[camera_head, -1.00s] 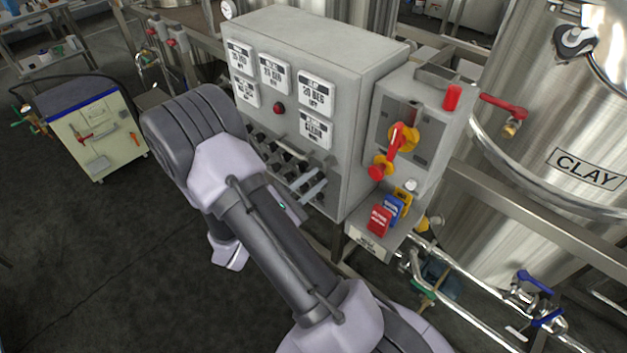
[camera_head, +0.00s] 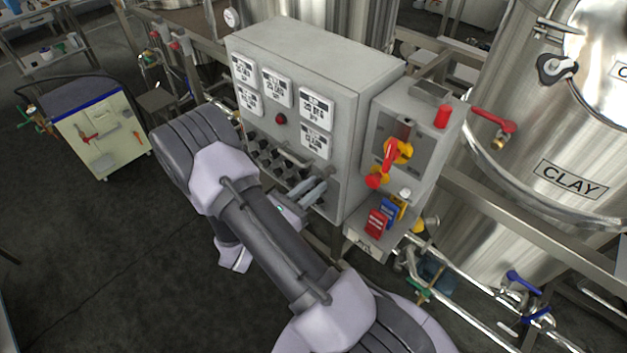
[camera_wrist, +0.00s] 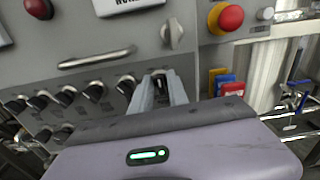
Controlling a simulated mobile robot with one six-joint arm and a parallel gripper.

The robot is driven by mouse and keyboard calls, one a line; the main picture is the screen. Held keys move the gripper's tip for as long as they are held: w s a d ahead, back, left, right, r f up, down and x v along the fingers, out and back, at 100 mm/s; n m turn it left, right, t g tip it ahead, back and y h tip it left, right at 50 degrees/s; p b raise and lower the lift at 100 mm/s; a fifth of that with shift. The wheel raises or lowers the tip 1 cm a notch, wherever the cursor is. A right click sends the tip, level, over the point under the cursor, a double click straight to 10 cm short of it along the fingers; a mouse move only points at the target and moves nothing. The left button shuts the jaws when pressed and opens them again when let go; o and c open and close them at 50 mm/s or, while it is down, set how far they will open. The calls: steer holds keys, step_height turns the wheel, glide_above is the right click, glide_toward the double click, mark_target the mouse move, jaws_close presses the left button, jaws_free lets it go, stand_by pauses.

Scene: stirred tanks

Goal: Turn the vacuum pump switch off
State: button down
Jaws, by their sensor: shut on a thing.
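The grey control cabinet (camera_head: 350,95) carries rows of black rotary switches (camera_head: 268,150) on its lower front. They also show in the wrist view (camera_wrist: 92,92). My gripper (camera_head: 310,190) is at the right end of the rows, in front of the panel. In the wrist view my gripper (camera_wrist: 160,84) has its two grey fingers closed around a dark switch knob (camera_wrist: 159,80), mostly hidden between them. No label for this switch can be read, and its exact setting is hidden.
A metal handle bar (camera_wrist: 96,59) and a grey rotary knob (camera_wrist: 172,33) sit above the fingers. A side box carries a red-and-yellow switch (camera_head: 391,160) and red, blue and yellow padlocks (camera_head: 376,222). A CLAY tank (camera_head: 540,140) stands right; open floor (camera_head: 90,250) lies left.

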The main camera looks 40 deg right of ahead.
steer(key=n+p, duration=0.2)
steer(key=n, duration=0.3)
steer(key=shift+p, duration=0.3)
steer(key=shift+n, duration=0.3)
steer(key=c, duration=1.5)
jaws_free()
steer(key=a, duration=0.5)
steer(key=s+a+p, duration=0.1)
steer(key=a, duration=1.1)
steer(key=shift+s+a+p, duration=0.15)
steer(key=shift+a+p, duration=0.05)
steer(key=shift+p, duration=0.2)
